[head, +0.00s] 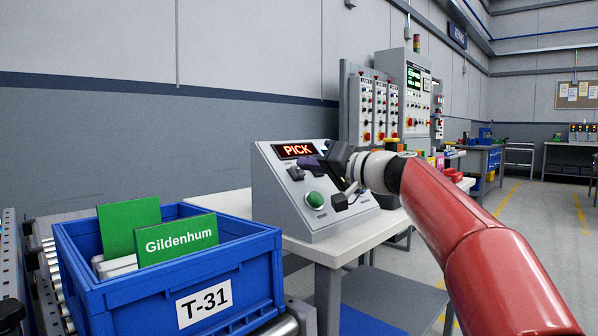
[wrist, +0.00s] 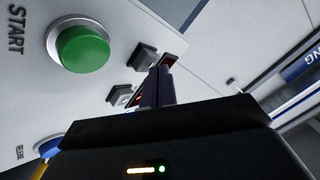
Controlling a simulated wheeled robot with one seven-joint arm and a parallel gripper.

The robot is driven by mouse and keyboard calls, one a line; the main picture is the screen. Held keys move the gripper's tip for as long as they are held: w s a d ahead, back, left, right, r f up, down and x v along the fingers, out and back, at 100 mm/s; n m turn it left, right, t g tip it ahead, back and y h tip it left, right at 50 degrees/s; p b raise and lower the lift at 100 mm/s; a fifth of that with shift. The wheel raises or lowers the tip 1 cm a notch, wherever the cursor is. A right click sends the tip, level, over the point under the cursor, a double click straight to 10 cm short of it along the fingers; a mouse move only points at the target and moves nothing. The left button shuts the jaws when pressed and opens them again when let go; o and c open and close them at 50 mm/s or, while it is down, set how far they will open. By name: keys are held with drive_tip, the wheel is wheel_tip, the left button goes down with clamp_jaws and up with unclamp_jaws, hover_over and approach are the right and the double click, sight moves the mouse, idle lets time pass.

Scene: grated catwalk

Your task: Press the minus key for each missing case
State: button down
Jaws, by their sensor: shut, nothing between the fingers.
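Two grey square keys, one upper (wrist: 143,56) and one lower (wrist: 120,94), show beside my fingers in the wrist view. I cannot read which is the minus key. My gripper (head: 312,163) is shut and empty, close in front of the console face below the display; its fingers (wrist: 160,80) partly hide the panel. Contact is unclear.
A blue crate (head: 170,290) labelled "T-31" stands left of the console, holding green cases, the front one (head: 177,240) reading "Gildenhum". Rollers (head: 45,265) run beside and beneath it. Control cabinets (head: 405,95) stand behind. The aisle at right is open.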

drive_tip(key=shift+w+a+f+b, duration=0.35)
drive_tip(key=shift+a+f, duration=0.1)
drive_tip(key=shift+f, duration=0.15)
idle(0.9)
drive_tip(key=shift+r, duration=0.1)
drive_tip(key=shift+s+d+r, duration=0.55)
drive_tip(key=shift+d+r, duration=0.15)
drive_tip(key=shift+r, duration=0.1)
drive_tip(key=s+d+r, duration=0.1)
drive_tip(key=s+d+r+p, duration=0.1)
drive_tip(key=r, duration=0.1)
drive_tip(key=shift+s+d+r+p, duration=0.1)
drive_tip(key=shift+d+r+p, duration=0.2)
drive_tip(key=shift+d, duration=0.1)
idle(0.6)
